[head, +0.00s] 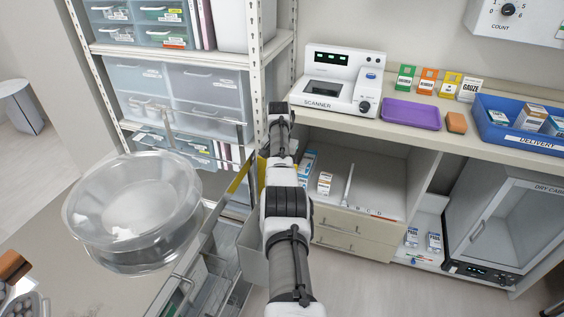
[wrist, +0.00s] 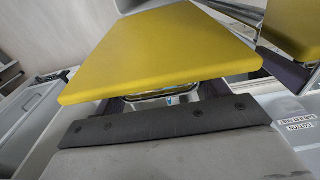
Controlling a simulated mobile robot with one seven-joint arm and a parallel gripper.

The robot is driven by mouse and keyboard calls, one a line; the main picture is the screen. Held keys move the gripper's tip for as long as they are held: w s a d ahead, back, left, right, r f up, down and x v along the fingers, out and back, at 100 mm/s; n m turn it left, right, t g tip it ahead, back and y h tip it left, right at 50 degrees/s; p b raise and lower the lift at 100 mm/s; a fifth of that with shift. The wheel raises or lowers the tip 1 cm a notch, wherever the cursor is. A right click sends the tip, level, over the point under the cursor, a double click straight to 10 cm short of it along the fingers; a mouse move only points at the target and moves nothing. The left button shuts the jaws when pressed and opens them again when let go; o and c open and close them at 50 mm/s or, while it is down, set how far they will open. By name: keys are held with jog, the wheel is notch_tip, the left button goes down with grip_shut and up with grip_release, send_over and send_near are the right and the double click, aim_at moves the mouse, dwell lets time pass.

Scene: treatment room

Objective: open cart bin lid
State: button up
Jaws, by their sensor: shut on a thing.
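The cart bin lid is a flat yellow panel (wrist: 160,50) that fills the upper middle of the wrist view. In the head view a narrow strip of the yellow lid (head: 239,178) shows, tilted, left of my arm. A grey bin wall (head: 252,245) shows below it, partly behind my arm. My gripper (wrist: 165,96) is at the lid's near edge in the wrist view, its dark fingers partly under the panel. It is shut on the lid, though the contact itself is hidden. In the head view my arm hides the gripper.
A transparent round container (head: 133,205) stands left of the arm. A shelf rack with drawers (head: 205,90) rises behind. A counter holds a scanner (head: 338,85), a purple tray (head: 411,113) and a blue delivery bin (head: 520,135). Floor at lower right is clear.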

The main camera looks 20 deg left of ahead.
jog(key=shift+s+a+f, duration=0.15)
jog(key=shift+f, duration=0.05)
jog(key=o, duration=1.1)
jog(key=shift+r, duration=0.1)
notch_tip(320, 180, up, 14)
jog(key=b, duration=0.2)
jog(key=shift+s, duration=0.3)
